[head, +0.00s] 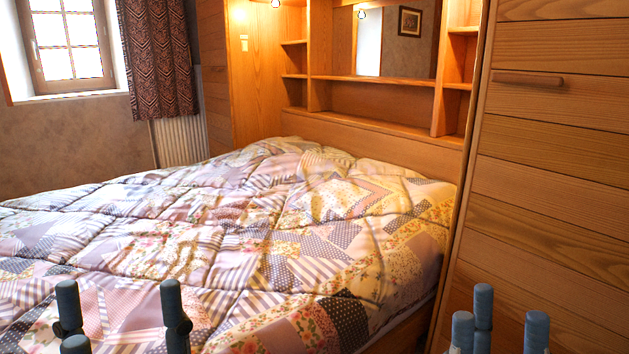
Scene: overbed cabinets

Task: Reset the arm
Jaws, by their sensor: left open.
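My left gripper (122,318) shows at the bottom left of the head view. Its dark blue-grey fingers point up and stand wide apart, open, with nothing between them. My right gripper (506,322) shows at the bottom right, in front of the wooden cabinet door (560,190). Its fingers also point up with a gap between them, and I see nothing held. The lower parts of both grippers and both arms are cut off by the bottom edge of the picture.
A bed with a patchwork quilt (220,240) fills the middle and left. Wooden overbed shelves (375,98) with a mirror stand behind it. The tall cabinet with a bar handle (527,79) closes off the right. A curtained window (68,42) is at the far left.

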